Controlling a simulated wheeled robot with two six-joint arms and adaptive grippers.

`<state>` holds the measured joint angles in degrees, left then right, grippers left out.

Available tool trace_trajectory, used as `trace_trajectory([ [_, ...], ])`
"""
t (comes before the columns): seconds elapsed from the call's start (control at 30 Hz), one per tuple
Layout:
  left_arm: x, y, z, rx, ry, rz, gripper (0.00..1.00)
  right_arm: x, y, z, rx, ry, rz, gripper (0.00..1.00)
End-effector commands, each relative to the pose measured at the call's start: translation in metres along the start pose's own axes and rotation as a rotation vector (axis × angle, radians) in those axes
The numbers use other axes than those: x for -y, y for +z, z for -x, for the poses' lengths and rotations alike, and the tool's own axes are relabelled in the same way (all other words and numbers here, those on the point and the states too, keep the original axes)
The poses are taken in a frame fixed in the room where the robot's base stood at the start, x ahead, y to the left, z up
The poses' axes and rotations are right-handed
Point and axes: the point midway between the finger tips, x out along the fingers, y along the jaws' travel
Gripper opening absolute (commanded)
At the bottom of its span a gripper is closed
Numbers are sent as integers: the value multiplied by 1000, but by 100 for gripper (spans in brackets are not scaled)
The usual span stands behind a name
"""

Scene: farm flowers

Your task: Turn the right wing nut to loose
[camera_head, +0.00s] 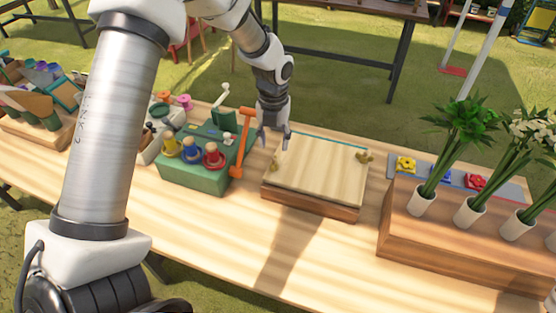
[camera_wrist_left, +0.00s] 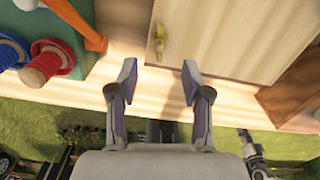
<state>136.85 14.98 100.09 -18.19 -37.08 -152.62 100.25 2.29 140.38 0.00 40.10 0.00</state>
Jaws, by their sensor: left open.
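The right wing nut (camera_head: 364,157) is a small brass piece on the right edge of a pale wooden board (camera_head: 322,178). A second brass wing nut (camera_head: 277,160) sits at the board's left edge, and a wing nut, seemingly this left one, shows in the left wrist view (camera_wrist_left: 159,40). My left gripper (camera_head: 275,143) points down near the left wing nut, well left of the right one. In the left wrist view its two fingers (camera_wrist_left: 160,73) are apart with nothing between them. My right gripper is not in view.
A green box (camera_head: 200,175) with colored knobs and an orange handle (camera_head: 242,140) stands just left of the board. A wooden stand (camera_head: 440,240) with white vases and flowers stands to the right. The front of the table (camera_head: 310,270) is clear.

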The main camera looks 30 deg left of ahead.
Motion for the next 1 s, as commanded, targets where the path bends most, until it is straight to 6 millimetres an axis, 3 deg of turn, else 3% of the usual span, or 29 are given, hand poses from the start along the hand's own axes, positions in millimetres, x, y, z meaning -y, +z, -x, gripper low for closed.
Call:
trace_trajectory([
  [0.4, 0, -1, -67, -3, 2, 0, 49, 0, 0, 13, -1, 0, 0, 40],
  [0.67, 0, -1, -71, -1, 1, 0, 49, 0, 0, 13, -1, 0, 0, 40],
  [0.8, 0, -1, -71, -1, 1, 0, 3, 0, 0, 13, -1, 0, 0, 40],
  [1.0, 0, -1, -71, -2, 1, 0, 0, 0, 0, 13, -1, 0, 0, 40],
])
